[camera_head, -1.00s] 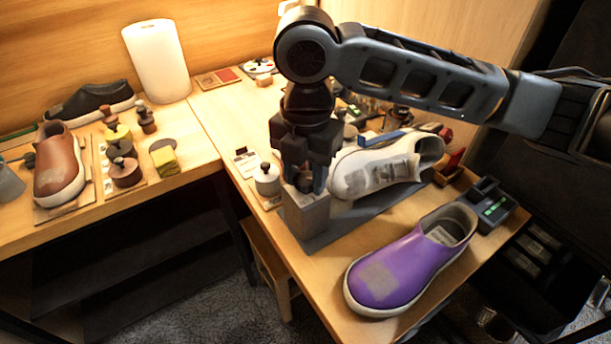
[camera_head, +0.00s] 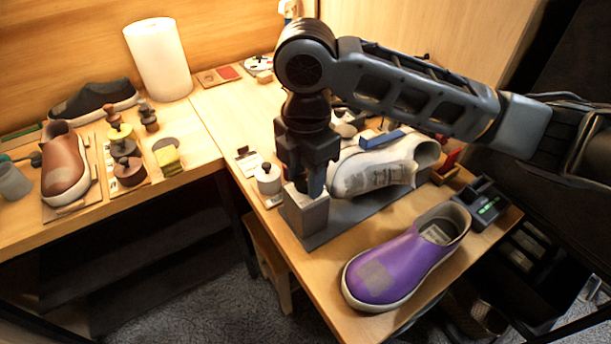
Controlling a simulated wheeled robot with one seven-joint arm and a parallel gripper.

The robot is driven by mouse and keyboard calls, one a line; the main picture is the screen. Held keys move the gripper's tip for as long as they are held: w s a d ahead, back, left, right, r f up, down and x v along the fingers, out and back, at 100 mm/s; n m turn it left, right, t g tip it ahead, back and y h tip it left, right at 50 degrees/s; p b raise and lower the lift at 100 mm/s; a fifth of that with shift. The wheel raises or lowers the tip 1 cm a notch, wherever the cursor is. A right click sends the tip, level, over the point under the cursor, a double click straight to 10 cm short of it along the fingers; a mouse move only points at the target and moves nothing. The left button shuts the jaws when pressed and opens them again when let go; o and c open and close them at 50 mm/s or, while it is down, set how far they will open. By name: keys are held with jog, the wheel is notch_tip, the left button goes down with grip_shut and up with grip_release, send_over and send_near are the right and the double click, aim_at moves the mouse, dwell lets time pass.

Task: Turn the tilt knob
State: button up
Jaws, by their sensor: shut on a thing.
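My gripper (camera_head: 303,186) points straight down over a grey block (camera_head: 307,214) at the left end of a grey base plate (camera_head: 355,215). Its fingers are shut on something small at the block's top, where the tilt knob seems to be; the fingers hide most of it. A white sneaker (camera_head: 372,172) is held above the plate, just right of the block, with its toe near my gripper.
A purple shoe (camera_head: 405,262) stands near the front table edge, beside a dark device with a green display (camera_head: 489,205). A white lidded jar (camera_head: 268,180) stands close left of the block. My arm hides items behind. The left table holds shoes and brushes.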

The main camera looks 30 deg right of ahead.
jog(key=shift+r+m+p, duration=0.1)
jog(key=shift+m+p, duration=0.9)
jog(key=shift+m, duration=0.3)
jog(key=shift+m+p, duration=0.35)
jog(key=shift+m, duration=0.35)
jog(key=shift+m+p, duration=0.75)
jog(key=shift+m, duration=0.25)
jog(key=o, duration=0.8)
